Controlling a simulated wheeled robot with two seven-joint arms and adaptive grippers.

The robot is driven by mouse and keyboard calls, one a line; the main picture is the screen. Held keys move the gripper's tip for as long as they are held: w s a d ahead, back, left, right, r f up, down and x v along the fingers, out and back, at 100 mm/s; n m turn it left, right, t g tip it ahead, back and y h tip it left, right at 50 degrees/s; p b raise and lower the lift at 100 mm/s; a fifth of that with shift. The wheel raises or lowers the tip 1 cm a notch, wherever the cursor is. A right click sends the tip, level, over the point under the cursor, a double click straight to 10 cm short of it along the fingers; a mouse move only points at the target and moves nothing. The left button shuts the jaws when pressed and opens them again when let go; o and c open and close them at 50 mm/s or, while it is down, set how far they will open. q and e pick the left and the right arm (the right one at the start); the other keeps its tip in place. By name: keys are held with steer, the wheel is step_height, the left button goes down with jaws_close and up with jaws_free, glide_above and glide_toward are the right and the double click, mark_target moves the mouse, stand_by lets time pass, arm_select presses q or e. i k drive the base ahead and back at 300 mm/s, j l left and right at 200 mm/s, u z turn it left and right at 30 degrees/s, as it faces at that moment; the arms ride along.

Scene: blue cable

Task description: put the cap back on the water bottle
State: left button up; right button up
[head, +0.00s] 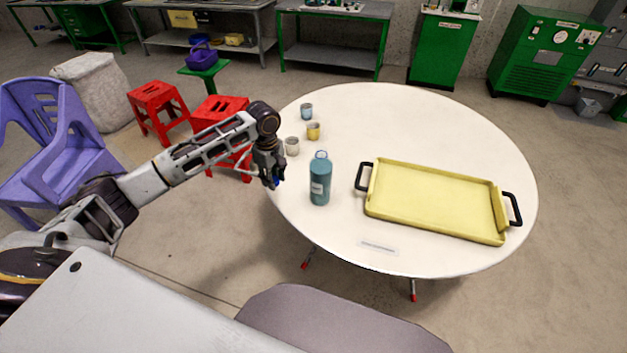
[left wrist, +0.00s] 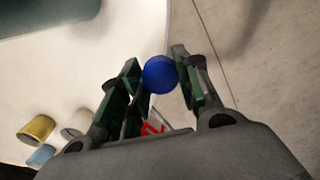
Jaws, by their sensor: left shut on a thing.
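A teal water bottle (head: 320,182) stands upright on the round white table (head: 400,115), with a pale ring at its top. Its side also shows at the upper left of the left wrist view (left wrist: 45,15). My left gripper (head: 272,180) is at the table's left edge, left of the bottle and apart from it. It is shut on a blue round cap (left wrist: 160,74), which shows between the fingertips in the left wrist view. In the head view only a bit of blue shows at the fingers. My right gripper is not in view.
A yellow tray (head: 430,198) with black handles lies right of the bottle. A white cup (head: 292,146), a yellow cup (head: 313,131) and a blue-grey cup (head: 307,111) stand behind the gripper. A small label strip (head: 379,247) lies near the front edge. The table's far part is clear.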

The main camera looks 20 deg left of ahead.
mark_target(320, 166)
steer(key=i+j+z, duration=0.1)
steer(key=j+z, duration=0.15)
steer(key=j, duration=0.65)
steer(key=j+z, duration=0.25)
steer(key=j, duration=0.6)
